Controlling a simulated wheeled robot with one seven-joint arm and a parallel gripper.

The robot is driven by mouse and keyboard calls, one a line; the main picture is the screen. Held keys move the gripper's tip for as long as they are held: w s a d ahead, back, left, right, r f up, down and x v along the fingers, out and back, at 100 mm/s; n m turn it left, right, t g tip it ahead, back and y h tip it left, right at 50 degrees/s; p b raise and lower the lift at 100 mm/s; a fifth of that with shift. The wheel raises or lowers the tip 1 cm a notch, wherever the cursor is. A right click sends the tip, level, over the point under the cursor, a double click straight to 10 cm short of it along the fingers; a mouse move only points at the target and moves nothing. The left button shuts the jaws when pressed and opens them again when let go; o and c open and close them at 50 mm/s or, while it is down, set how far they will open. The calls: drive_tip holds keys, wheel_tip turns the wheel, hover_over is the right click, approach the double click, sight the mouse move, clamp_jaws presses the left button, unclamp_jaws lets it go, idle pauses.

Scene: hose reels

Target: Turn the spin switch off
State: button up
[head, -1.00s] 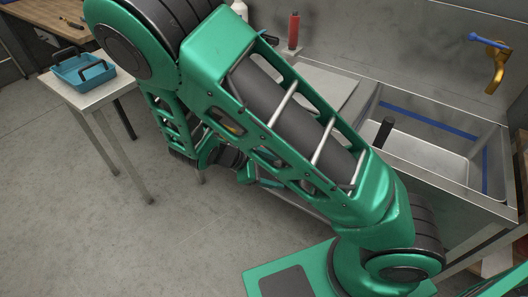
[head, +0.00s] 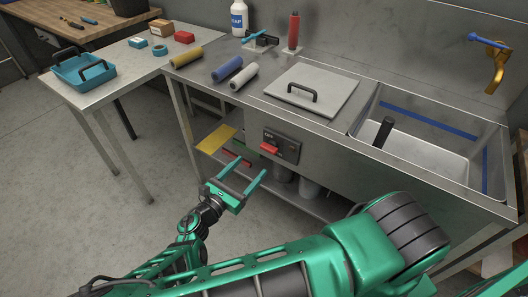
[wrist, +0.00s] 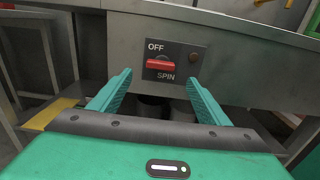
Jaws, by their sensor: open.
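The spin switch is a red handle (head: 269,149) on a dark panel (head: 282,142) on the front of the steel sink counter. In the wrist view the handle (wrist: 160,64) lies nearly level, between the word OFF above and SPIN below. Which label it is set to I cannot tell. My gripper (head: 243,167) is open and empty, in front of the counter and to the left of the switch in the head view. In the wrist view its two teal fingers (wrist: 158,77) point toward the panel, with the handle ahead between and slightly above the tips, apart from them.
The counter holds a lid with a black handle (head: 313,92), coloured rolls (head: 227,69), a soap bottle (head: 239,18) and a sink basin (head: 430,145). A shelf with a yellow item (head: 216,138) lies below. A side table bears a blue tray (head: 82,72). Floor at left is clear.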

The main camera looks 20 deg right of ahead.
sight(267, 150)
drive_tip(key=x, duration=1)
drive_tip(key=shift+d, duration=0.15)
drive_tip(key=c, duration=1.1)
